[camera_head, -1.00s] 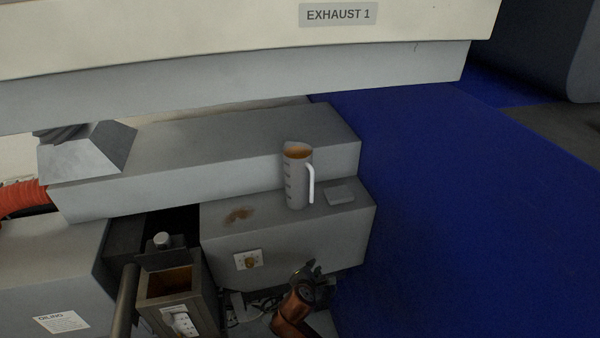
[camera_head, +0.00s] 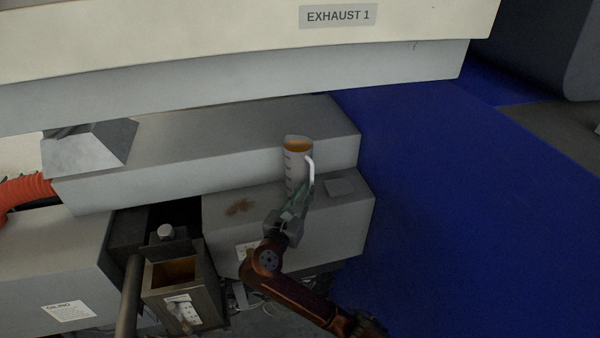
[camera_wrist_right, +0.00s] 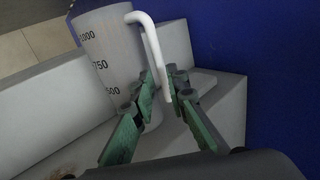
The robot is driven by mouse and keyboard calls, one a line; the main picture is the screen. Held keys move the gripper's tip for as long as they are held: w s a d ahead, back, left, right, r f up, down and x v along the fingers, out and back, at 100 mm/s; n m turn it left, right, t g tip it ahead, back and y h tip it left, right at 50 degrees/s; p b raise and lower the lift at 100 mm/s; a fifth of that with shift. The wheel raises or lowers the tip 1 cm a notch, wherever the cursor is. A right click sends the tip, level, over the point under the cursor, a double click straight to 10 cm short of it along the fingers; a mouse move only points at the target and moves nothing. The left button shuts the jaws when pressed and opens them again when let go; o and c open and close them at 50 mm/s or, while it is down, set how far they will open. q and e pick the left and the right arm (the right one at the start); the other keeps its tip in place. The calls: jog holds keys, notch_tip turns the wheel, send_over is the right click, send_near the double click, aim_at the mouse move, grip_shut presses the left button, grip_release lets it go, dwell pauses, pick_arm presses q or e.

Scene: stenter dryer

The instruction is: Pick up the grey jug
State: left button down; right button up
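The grey jug (camera_head: 297,160) stands upright on a low grey ledge, with orange-brown liquid visible inside and a white handle on its right side. In the right wrist view the jug (camera_wrist_right: 108,62) shows volume marks, and its handle (camera_wrist_right: 152,50) comes down between the green fingers. My right gripper (camera_head: 298,200) is at the jug's lower front right; in the wrist view the gripper (camera_wrist_right: 165,90) is open, its fingertips apart on either side of the handle's lower part. Contact with the handle cannot be told. My left gripper is not in view.
The ledge (camera_head: 330,218) carries a brown stain and a small flat grey plate (camera_head: 339,187) right of the jug. A higher grey step (camera_head: 230,150) is behind. An open box (camera_head: 178,272) with brown liquid stands at lower left. The exhaust housing (camera_head: 250,75) overhangs.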

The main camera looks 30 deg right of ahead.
aim_at(311, 183)
jog(key=p+x, duration=0.1)
jog(key=x, duration=0.4)
jog(key=shift+r+p, duration=0.15)
jog(key=shift+p, duration=0.2)
jog(key=shift+w+d, duration=0.1)
jog(key=shift+d, duration=0.2)
jog(key=shift+a, duration=0.15)
jog(key=shift+c, duration=0.8)
grip_shut()
